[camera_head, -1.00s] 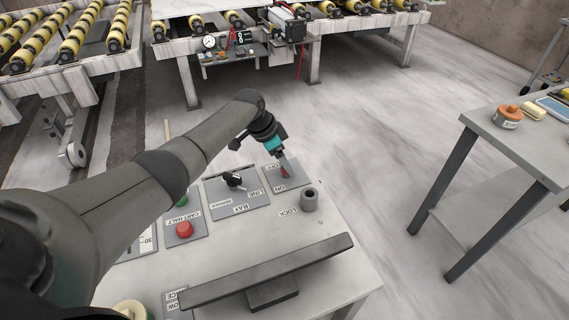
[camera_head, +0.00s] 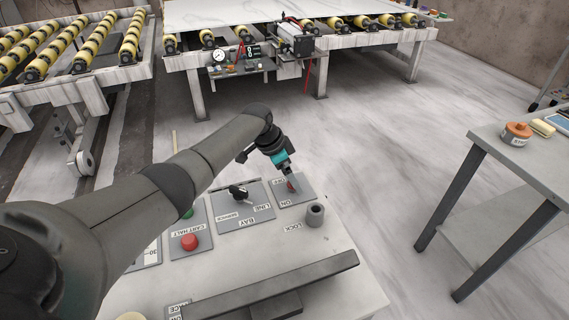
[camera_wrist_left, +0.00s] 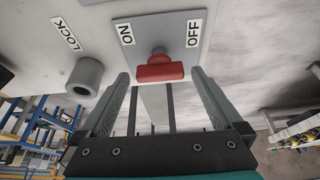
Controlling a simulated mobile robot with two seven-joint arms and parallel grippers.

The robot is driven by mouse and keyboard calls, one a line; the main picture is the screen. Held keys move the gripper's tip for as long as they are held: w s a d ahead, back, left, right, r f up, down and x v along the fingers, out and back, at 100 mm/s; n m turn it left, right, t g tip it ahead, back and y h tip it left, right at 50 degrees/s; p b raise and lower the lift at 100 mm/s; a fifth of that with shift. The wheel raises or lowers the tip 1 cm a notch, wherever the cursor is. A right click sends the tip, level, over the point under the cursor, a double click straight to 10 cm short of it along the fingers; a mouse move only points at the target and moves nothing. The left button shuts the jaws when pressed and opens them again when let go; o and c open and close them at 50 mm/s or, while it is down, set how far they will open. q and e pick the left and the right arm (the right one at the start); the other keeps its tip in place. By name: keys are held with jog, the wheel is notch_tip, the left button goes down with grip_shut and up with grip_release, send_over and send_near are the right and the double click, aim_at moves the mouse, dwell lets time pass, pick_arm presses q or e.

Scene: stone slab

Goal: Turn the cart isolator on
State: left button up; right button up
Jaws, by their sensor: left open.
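The cart isolator is a red knob (camera_wrist_left: 160,68) on a grey plate (camera_wrist_left: 186,20) marked ON and OFF at the console's far right corner. It also shows in the head view as a small red spot (camera_head: 291,186), partly hidden by my left gripper. In the wrist view its grip bar lies crosswise, below and between the two labels. My left gripper (camera_head: 290,181) is open over the plate, and in the wrist view its fingers (camera_wrist_left: 160,76) stand on either side of the knob. Whether they touch it, I cannot tell. My right gripper is not in view.
A grey LOCK cup (camera_head: 315,214) stands beside the isolator plate. A black BAY/LINE selector (camera_head: 238,191) and a red CART HALT button (camera_head: 190,242) sit to the left. A dark bar (camera_head: 270,285) crosses the console front. A side table (camera_head: 500,150) stands right, across open floor.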

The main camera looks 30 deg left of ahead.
pick_arm(q)
jog(key=p+v, duration=0.2)
jog(key=v, duration=1.3)
jog(key=shift+s, duration=0.1)
